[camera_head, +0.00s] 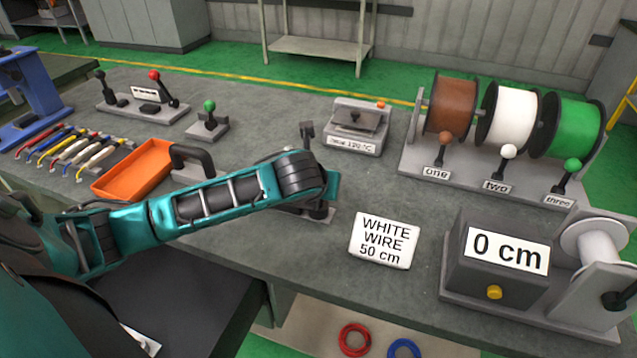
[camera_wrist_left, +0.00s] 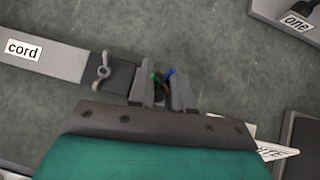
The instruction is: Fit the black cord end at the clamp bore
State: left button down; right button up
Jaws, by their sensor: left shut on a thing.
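In the left wrist view my left gripper (camera_wrist_left: 162,92) is shut on the black cord end (camera_wrist_left: 160,97), which shows small green, blue and brownish wire tips between the fingers. The clamp (camera_wrist_left: 118,76) is a dark block with a grey wing nut (camera_wrist_left: 103,68), at the end of a grey bar labelled "cord" (camera_wrist_left: 55,57). The block lies directly left of the fingers. Its bore is not visible, and I cannot tell whether the cord touches it. In the head view my left arm covers the gripper, the cord and most of the clamp. My right gripper is not in view.
A "WHITE WIRE 50 cm" card (camera_head: 384,240) lies right of my left arm. A length counter (camera_head: 500,258) and wire spools (camera_head: 515,115) stand farther right. An orange tray (camera_head: 135,170) and several coloured tools (camera_head: 70,148) lie left. A heater unit (camera_head: 354,126) stands behind.

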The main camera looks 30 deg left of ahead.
pick_arm(q)
jog(key=shift+f, duration=0.55)
jog(key=c, duration=1)
grip_release()
jog(key=shift+o, duration=0.2)
jog(key=v, duration=1.3)
